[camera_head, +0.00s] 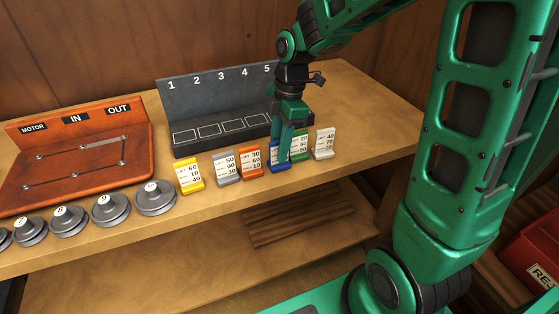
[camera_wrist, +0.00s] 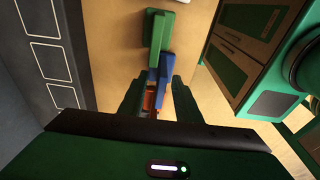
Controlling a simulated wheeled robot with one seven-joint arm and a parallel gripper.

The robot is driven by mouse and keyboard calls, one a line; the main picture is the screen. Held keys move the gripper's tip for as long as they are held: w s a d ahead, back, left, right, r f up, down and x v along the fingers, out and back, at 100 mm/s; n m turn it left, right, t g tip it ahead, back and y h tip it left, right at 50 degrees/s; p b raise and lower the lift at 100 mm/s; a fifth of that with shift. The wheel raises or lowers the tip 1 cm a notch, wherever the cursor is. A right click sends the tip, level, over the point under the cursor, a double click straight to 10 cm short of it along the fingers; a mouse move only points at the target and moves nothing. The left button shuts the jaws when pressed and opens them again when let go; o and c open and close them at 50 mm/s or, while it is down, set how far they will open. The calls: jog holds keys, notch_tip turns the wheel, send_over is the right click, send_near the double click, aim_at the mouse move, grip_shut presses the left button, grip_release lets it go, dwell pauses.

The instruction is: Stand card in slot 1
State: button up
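The dark slotted rack (camera_head: 222,90) stands at the back, marked 1 to 5. Slot 1 (camera_head: 184,136) is at its left end and looks empty. In front stands a row of cards: yellow (camera_head: 189,176), grey (camera_head: 226,170), orange (camera_head: 250,161), blue (camera_head: 272,156), green (camera_head: 300,146) and white (camera_head: 324,144). My gripper (camera_head: 285,152) points down at the blue card and partly hides it. In the wrist view its fingers (camera_wrist: 155,98) are apart, with the blue card (camera_wrist: 153,76) between or just beyond them. I cannot tell whether they touch it.
An orange-red board (camera_head: 75,160) marked MOTOR, IN and OUT lies on the left. Several round grey weights (camera_head: 110,208) line the front edge below it. The tabletop right of the white card (camera_head: 370,120) is clear. A red box (camera_head: 535,250) stands at lower right.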

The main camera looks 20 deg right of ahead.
jog(key=shift+f, duration=0.35)
jog(key=shift+c, duration=0.2)
grip_shut()
jog(key=shift+r, duration=0.1)
